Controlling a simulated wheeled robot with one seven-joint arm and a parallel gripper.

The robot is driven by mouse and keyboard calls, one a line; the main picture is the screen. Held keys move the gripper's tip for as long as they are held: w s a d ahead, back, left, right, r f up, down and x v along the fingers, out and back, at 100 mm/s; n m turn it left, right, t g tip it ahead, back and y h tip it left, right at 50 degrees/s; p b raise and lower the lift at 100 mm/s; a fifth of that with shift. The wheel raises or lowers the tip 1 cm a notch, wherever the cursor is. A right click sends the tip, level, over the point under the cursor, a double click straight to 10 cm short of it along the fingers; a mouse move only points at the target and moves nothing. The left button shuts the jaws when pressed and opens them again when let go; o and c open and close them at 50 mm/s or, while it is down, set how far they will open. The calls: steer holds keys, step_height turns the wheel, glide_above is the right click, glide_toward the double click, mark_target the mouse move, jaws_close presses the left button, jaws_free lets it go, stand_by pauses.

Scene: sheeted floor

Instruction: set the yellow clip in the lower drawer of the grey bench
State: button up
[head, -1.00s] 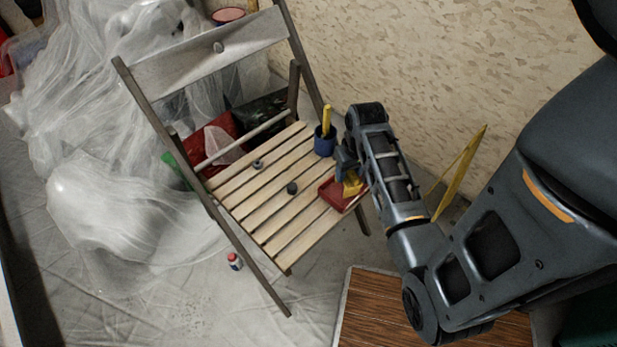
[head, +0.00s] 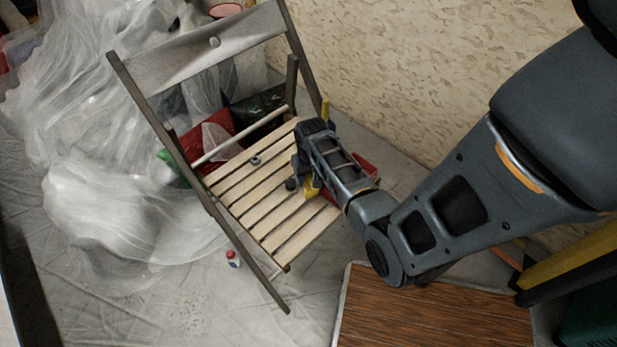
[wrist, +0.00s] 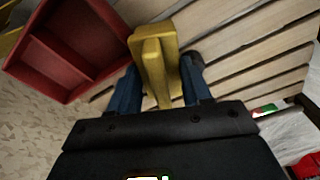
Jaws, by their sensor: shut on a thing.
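The yellow clip (wrist: 153,58) is between the two blue fingers of my gripper (wrist: 161,88) in the wrist view. The gripper is shut on it. In the head view the clip (head: 312,189) shows as a small yellow piece below my gripper (head: 306,182), over the slatted chair seat. Whether it is clear of the slats is hard to tell. No drawer shows in either view. A brown wood-grain top with a pale edge (head: 430,312) is at the bottom of the head view; I cannot tell whether it is the grey bench.
The wooden folding chair (head: 262,206) holds a small dark round piece (head: 291,184), a metal nut (head: 255,160) and a red divided tray (wrist: 58,55), partly behind my arm in the head view. A red-capped bottle (head: 233,259) stands on the floor. Plastic sheeting (head: 110,205) drapes the left.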

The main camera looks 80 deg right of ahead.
steer(key=shift+f, duration=0.4)
steer(key=shift+f, duration=0.1)
steer(key=o, duration=1.1)
steer(key=shift+o, duration=0.2)
